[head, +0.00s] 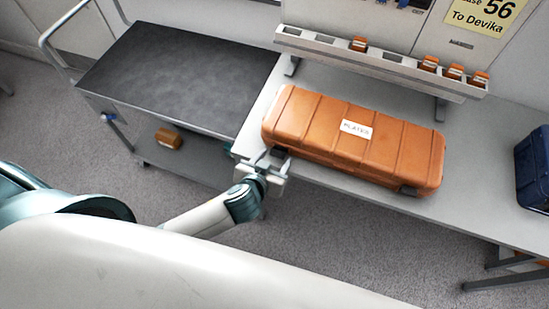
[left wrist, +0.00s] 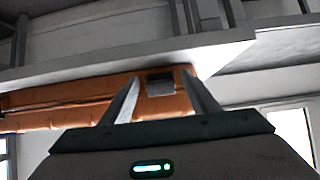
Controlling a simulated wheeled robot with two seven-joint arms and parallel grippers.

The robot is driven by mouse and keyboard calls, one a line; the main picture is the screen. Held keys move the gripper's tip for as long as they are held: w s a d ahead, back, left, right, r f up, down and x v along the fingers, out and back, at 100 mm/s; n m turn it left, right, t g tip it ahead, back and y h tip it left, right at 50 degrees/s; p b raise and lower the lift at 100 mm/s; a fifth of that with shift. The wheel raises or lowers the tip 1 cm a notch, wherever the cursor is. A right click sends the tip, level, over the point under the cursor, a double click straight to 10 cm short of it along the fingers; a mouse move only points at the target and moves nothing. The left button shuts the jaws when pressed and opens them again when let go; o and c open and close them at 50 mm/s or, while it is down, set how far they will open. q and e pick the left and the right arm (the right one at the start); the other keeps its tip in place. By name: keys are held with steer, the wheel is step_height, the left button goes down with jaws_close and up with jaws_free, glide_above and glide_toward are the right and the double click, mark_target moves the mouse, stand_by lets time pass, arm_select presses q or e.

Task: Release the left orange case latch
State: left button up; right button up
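The orange case (head: 310,120) lies closed on the grey bench, with a white label on its lid. Its left dark latch (head: 280,153) is on the front side near the left end, partly beside my gripper. The right latch (head: 408,190) is near the right end. My left gripper (head: 275,168) is at the front left corner of the case. In the left wrist view, its two fingers (left wrist: 165,88) are spread apart, with the latch (left wrist: 160,84) showing between them on the orange case (left wrist: 70,103). I cannot tell whether the fingers touch the latch. My right gripper is not in view.
A rack (head: 375,62) with several small orange items stands behind the case. A dark-topped cart (head: 180,75) is at the left, with an orange item (head: 168,138) on its lower shelf. A dark blue case (head: 535,168) sits at the right. The bench (head: 480,160) between the cases is clear.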

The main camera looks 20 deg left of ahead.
arm_select(q)
steer(key=v, duration=1.7)
steer(key=shift+s+r+b, duration=0.15)
steer(key=shift+b, duration=0.25)
